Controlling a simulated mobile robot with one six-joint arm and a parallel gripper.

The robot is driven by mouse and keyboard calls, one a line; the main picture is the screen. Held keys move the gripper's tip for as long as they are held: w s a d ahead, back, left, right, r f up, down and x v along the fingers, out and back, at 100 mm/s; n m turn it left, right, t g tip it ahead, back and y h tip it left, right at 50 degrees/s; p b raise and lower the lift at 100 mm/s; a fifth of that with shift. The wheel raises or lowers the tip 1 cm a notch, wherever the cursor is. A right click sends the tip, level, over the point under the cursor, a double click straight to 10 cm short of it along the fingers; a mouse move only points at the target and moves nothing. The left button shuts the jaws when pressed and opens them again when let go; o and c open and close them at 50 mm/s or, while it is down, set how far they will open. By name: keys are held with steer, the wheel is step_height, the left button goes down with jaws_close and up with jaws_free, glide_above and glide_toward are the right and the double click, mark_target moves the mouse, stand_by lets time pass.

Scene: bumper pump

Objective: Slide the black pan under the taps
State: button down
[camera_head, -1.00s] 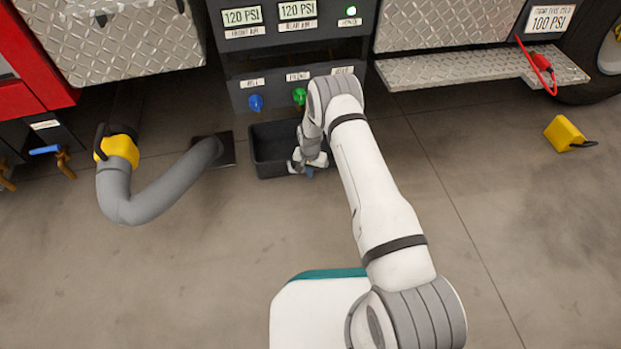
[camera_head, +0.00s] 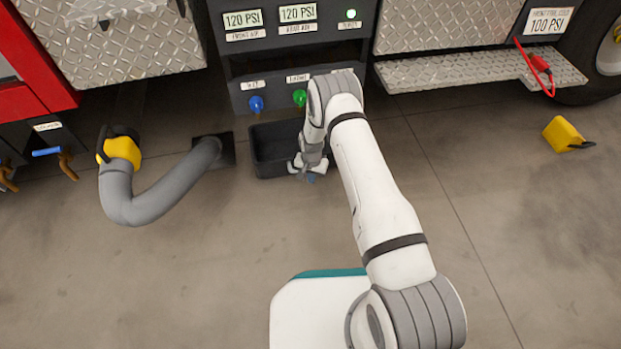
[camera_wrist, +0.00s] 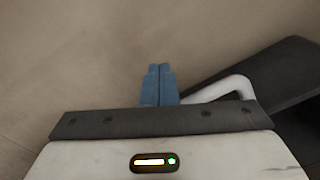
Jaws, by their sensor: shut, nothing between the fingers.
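The black pan (camera_head: 270,150) is an open rectangular tray on the floor, below the panel with the taps. The blue tap (camera_head: 256,103) and the green tap (camera_head: 300,97) stick out of the panel above it; my arm may hide another to the right. My gripper (camera_head: 312,178) is low at the pan's front right corner, and hides that corner in the head view. In the wrist view my gripper (camera_wrist: 160,72) has its two blue fingers together with nothing between them. Part of the pan (camera_wrist: 265,78) shows to their right, with a pale curved bar in front.
A grey hose (camera_head: 150,205) with a yellow end curves to a dark floor plate left of the pan. A diamond-plate step (camera_head: 480,70) juts out at the right. A yellow wheel chock (camera_head: 564,133) lies far right. The floor in front is clear.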

steer(key=shift+s+r, duration=0.15)
steer(key=shift+s, duration=0.2)
step_height(320, 180, up, 10)
steer(key=p, duration=0.6)
stand_by(0.8)
stand_by(0.4)
